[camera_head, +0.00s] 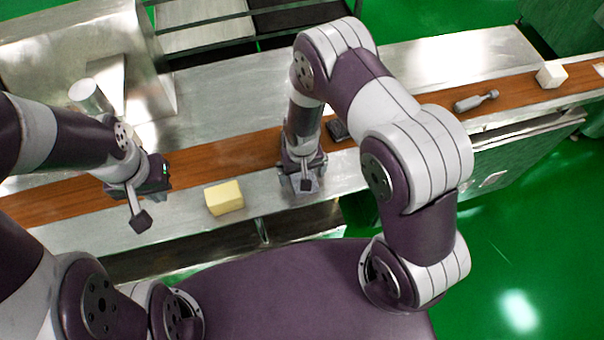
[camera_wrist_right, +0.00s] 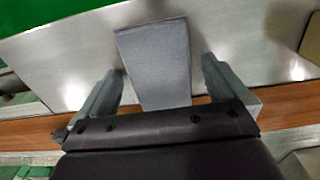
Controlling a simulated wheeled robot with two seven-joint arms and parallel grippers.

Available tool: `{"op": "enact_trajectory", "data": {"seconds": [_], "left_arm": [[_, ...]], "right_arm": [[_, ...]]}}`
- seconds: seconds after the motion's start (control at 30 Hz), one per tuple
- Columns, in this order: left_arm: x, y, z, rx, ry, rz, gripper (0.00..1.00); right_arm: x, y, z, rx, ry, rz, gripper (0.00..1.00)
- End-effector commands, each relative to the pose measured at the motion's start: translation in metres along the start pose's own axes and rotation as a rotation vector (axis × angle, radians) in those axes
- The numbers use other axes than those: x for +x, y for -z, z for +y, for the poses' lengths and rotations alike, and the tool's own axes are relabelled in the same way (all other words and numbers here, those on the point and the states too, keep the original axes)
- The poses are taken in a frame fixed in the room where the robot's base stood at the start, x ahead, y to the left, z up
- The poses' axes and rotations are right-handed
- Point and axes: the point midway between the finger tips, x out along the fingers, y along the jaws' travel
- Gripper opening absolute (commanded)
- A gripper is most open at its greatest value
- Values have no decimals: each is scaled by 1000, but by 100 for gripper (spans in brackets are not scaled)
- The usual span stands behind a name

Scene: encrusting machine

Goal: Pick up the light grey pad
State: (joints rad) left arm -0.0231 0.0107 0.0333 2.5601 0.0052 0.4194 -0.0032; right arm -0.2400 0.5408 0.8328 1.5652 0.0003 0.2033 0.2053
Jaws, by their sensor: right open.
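The light grey pad (camera_wrist_right: 158,62) is a flat grey piece in the right wrist view, on a shiny metal surface. My right gripper (camera_wrist_right: 165,88) is open, with one finger on each side of the pad and gaps between. In the head view, my right gripper (camera_head: 303,183) points down at the front metal ledge, and it mostly hides the pad there. My left gripper (camera_head: 141,218) hangs over the ledge at the left; its jaw opening is not clear.
A pale yellow block (camera_head: 224,198) sits on the ledge between my grippers. A brown belt (camera_head: 230,152) runs behind it. A small dark object (camera_head: 338,131) lies near my right arm. A grey bottle-shaped item (camera_head: 476,101) and a white block (camera_head: 551,75) are farther right.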

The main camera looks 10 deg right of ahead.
Motion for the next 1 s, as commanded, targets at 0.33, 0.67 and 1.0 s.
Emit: {"op": "enact_trajectory", "data": {"seconds": [0.33,0.67,1.0], "left_arm": [[0,0,0,0,0,0,0],[1,0,0,0,0,0,0],[7,-1,0,0,0,0,0]], "right_arm": [[-1,0,0,0,0,1,42],[-7,1,0,0,1,3,37],[-56,-18,17,4,0,2,37]]}}
